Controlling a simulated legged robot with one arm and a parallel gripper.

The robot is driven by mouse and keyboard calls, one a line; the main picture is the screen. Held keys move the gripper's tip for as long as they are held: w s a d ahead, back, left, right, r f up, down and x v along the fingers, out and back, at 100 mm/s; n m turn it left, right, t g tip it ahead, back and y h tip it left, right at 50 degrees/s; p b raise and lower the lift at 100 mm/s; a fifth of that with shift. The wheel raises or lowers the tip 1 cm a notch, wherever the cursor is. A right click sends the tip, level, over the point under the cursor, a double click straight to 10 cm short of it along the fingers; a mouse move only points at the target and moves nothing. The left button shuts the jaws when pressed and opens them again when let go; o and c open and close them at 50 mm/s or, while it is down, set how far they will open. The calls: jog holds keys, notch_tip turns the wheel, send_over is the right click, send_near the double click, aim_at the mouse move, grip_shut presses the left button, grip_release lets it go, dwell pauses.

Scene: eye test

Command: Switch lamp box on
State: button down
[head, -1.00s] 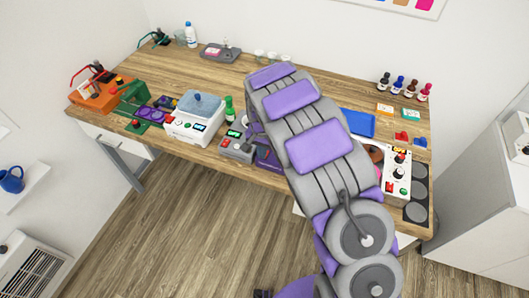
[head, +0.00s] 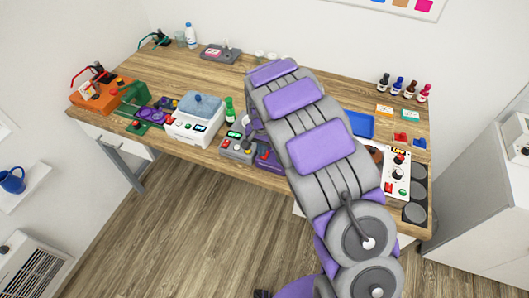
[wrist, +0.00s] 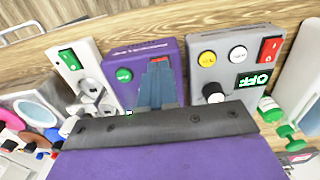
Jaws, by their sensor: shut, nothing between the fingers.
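No box can be read as the lamp box. In the wrist view my gripper (wrist: 159,66) is shut and empty, its fingertips over a purple box (wrist: 126,55). This box has a green button (wrist: 124,75), a red part (wrist: 164,60) beside the fingertips and small lettering I cannot read. The fingers hide part of its face, and I cannot tell whether they touch it. In the head view the purple box (head: 267,160) shows at the table's front edge, partly behind my arm.
In the wrist view a grey box (wrist: 219,65) with yellow and white buttons, a red switch and a green display stands right of the purple box. A white box (wrist: 85,68) with a green switch stands left. The wooden table (head: 185,72) has free room behind.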

jog(key=shift+r+p, duration=0.6)
jog(key=shift+r, duration=1.65)
jog(key=s+d+r+b, duration=0.2)
jog(key=s+d+r, duration=1)
jog(key=s, duration=0.2)
jog(key=s+d+n+g, duration=0.1)
jog(key=s+d+n, duration=0.1)
jog(key=s, duration=1.1)
jog(key=s+d+r+n+b, duration=0.1)
jog(key=s+d+n, duration=0.1)
jog(key=s, duration=1.1)
jog(key=shift+d+r+g, duration=0.2)
jog(key=shift+r+g, duration=0.1)
jog(key=shift+g, duration=0.1)
